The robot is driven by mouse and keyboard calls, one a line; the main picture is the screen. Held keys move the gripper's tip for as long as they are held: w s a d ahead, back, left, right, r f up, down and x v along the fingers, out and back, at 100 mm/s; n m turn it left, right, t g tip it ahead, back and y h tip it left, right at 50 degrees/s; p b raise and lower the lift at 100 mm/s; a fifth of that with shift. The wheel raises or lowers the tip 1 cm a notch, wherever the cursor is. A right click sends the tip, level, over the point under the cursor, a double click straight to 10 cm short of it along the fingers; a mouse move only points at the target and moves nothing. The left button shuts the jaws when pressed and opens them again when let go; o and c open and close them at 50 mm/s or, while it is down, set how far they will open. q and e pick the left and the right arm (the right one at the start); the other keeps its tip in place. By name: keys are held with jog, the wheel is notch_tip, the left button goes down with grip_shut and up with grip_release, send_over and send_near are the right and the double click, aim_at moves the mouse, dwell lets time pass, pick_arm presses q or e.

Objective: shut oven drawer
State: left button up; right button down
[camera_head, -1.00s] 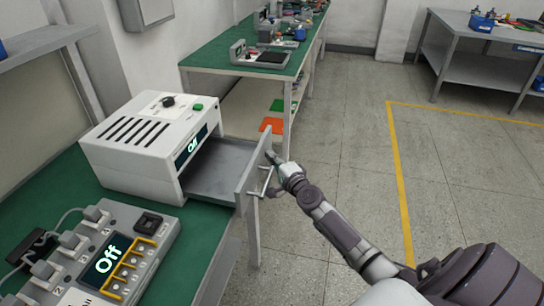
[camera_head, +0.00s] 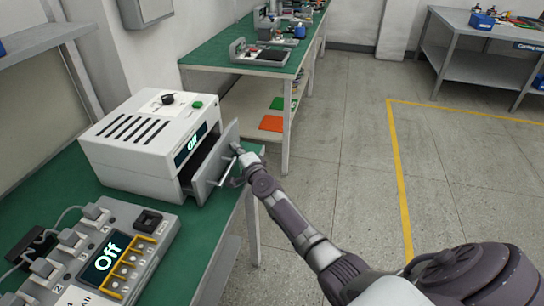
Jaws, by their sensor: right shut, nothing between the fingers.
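The white oven (camera_head: 148,145) stands on the green-topped bench, with vent slots, a dark knob and a green button on top. Its drawer (camera_head: 213,168) sticks out a short way from the oven's right side, leaving a dark gap between the front panel and the body. A bar handle (camera_head: 229,170) is on the drawer front. My right gripper (camera_head: 238,150) is shut at the outer face of the drawer front, by the upper end of the handle. It looks to be touching the panel, with nothing held. My left gripper is not in view.
A grey switch box (camera_head: 105,250) with an "Off" display stands on the near bench (camera_head: 190,222). Another green bench (camera_head: 262,70) with tools is behind. Open floor (camera_head: 345,150) with a yellow line lies to the right.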

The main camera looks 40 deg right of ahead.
aim_at(226, 152)
jog(key=w+a+b, duration=0.1)
jog(key=w+a, duration=0.2)
jog(key=shift+w+f, duration=0.1)
jog(key=shift+w, duration=0.15)
jog(key=shift+w+a, duration=0.15)
jog(key=shift+w, duration=0.05)
jog(key=shift+r, duration=0.25)
jog(key=shift+a+r, duration=0.1)
